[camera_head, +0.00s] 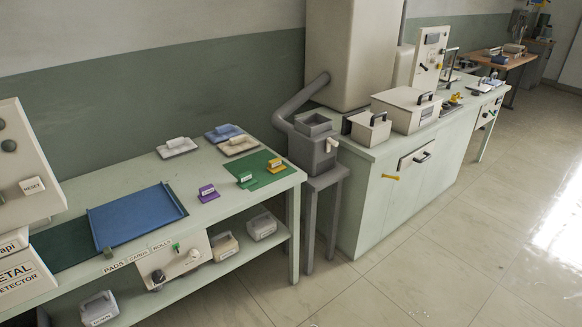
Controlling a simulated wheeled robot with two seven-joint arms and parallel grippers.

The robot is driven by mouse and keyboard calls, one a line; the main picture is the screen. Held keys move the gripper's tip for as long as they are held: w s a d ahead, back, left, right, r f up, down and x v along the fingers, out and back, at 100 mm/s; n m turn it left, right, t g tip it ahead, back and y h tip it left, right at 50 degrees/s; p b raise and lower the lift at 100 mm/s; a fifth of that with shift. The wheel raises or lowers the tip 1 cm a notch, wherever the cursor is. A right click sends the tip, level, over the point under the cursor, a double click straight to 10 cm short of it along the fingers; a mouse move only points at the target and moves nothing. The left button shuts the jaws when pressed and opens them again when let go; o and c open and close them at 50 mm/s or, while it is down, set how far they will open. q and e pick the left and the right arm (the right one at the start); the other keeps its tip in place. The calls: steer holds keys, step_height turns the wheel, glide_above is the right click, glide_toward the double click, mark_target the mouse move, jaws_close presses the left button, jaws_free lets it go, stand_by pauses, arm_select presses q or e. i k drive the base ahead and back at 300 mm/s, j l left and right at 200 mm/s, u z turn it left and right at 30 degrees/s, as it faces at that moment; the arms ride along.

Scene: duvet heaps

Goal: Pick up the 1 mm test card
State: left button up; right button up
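Three small upright labelled pieces that look like test cards stand toward the right end of the pale green table (165,268). A purple card (208,193) stands on the bare tabletop. A green card (246,180) and a yellow card (276,165) stand on a dark green mat (263,171). Their labels are too small to read, so I cannot tell which is the 1 mm card. Neither of my grippers is in view.
A blue tray (135,215) lies left of the cards, beside a metal detector unit (20,275). Several pads on plates (176,147) lie at the back. A grey bin on a stand (313,150) adjoins the table's right end. Open floor (440,260) lies at front right.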

mark_target(275, 166)
steer(key=i+j+z, duration=0.1)
steer(key=z, duration=0.75)
steer(key=i+j+z, duration=0.1)
steer(key=j+z, duration=0.3)
steer(key=j, duration=0.15)
steer(key=j+z, duration=0.35)
steer(key=j, duration=0.15)
steer(key=j+z, duration=0.1)
steer(key=j, duration=0.95)
steer(key=k, duration=0.05)
